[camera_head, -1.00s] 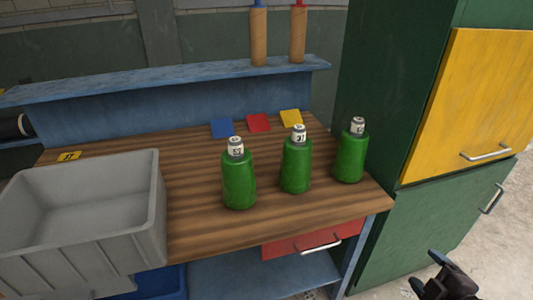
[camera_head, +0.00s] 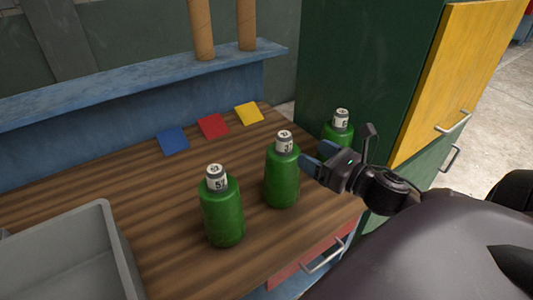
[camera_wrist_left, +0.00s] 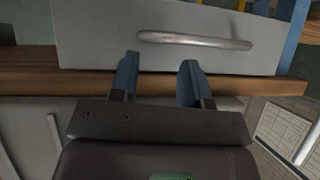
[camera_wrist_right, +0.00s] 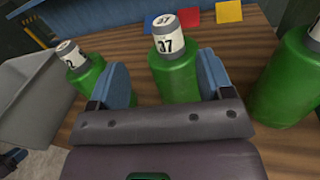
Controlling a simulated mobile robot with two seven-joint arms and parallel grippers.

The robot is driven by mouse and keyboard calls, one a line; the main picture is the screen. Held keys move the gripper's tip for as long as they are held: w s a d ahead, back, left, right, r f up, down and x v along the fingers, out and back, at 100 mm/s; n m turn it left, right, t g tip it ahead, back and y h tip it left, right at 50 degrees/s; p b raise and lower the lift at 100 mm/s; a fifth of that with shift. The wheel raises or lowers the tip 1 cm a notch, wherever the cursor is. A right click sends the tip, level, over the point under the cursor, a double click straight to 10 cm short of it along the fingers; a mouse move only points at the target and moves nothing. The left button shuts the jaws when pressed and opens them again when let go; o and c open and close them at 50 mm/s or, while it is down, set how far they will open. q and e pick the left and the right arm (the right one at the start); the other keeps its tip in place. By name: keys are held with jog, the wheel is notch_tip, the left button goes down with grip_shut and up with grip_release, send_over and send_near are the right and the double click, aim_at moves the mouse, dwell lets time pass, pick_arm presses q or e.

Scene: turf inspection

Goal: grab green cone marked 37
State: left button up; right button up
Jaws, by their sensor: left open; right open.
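The green cone marked 37 (camera_wrist_right: 172,75) stands upright on the wooden bench, a white label on its neck. In the head view it is the middle cone (camera_head: 282,180), its label only partly readable. My right gripper (camera_head: 318,158) is open just right of it; in the right wrist view the open fingers (camera_wrist_right: 164,72) point at the cone, which shows between them, not gripped. One green cone (camera_head: 222,212) stands left of it and another (camera_head: 338,130) behind my right gripper, partly hidden.
A grey bin (camera_head: 75,260) sits at the bench's left. Blue (camera_head: 173,140), red (camera_head: 212,126) and yellow (camera_head: 248,113) squares lie behind the cones. A green cabinet (camera_head: 345,60) with a yellow door stands close at right. A red drawer (camera_head: 300,268) is below the bench edge.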

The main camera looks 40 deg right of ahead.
aim_at(290, 140)
jog(key=shift+n, duration=0.5)
jog(key=w, duration=0.4)
jog(key=shift+a, duration=0.15)
jog(key=shift+w, duration=0.85)
jog(key=w, duration=0.4)
jog(key=shift+f, duration=0.3)
jog(key=shift+w, duration=0.35)
jog(key=c, duration=0.7)
pick_arm(q)
jog(key=shift+s+f, duration=0.1)
jog(key=shift+s, duration=0.3)
pick_arm(e)
jog(key=shift+r, duration=0.1)
grip_shut()
